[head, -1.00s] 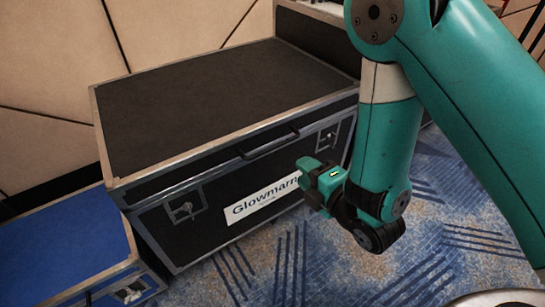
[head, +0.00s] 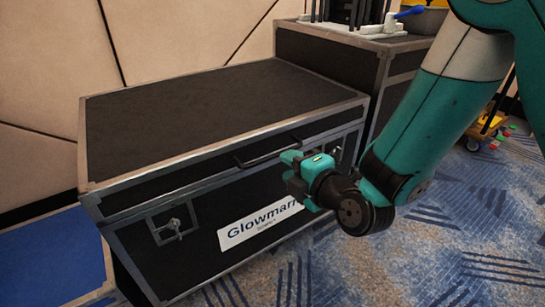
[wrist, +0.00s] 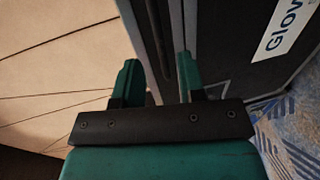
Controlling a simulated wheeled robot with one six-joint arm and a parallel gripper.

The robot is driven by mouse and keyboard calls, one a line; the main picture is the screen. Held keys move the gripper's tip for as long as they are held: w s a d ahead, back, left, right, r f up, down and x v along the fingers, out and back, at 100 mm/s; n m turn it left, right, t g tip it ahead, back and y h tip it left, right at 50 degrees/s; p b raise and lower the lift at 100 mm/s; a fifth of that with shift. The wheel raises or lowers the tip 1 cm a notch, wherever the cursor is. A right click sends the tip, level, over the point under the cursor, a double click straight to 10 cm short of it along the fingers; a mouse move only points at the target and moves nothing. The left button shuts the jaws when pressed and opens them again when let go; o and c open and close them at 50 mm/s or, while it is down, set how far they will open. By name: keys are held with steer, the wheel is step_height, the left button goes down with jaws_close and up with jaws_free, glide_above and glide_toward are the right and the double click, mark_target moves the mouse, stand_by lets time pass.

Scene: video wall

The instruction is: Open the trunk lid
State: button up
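The trunk (head: 190,190) is a black flight case with metal edges and a "Glowmann" label on its front. Its lid (head: 210,115) is down, with a dark handle (head: 267,150) on the lid's front edge. A latch (head: 172,226) shows at the front left; the right one is mostly hidden behind my gripper. My gripper (head: 290,170) is in front of the trunk, just right of the handle. In the wrist view its two fingers (wrist: 157,75) are spread apart, with the dark trunk edge (wrist: 165,40) beyond the gap. I see nothing held; contact with the trunk cannot be told.
A blue-topped case (head: 55,262) stands at the left of the trunk. Another black case (head: 330,55) with items on top stands behind right. A panelled wall (head: 190,35) is behind. Patterned carpet (head: 390,265) is clear in front; a yellow cart (head: 490,122) is far right.

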mark_target(273, 156)
steer(key=p+x, duration=0.4)
steer(key=x, duration=0.1)
steer(key=shift+w+a+r, duration=0.1)
steer(key=shift+w+a, duration=0.1)
steer(key=shift+a, duration=0.1)
steer(key=shift+w+a+f+p, duration=0.25)
steer(key=shift+w+a+p, duration=0.05)
steer(key=shift+w, duration=0.25)
jaws_close()
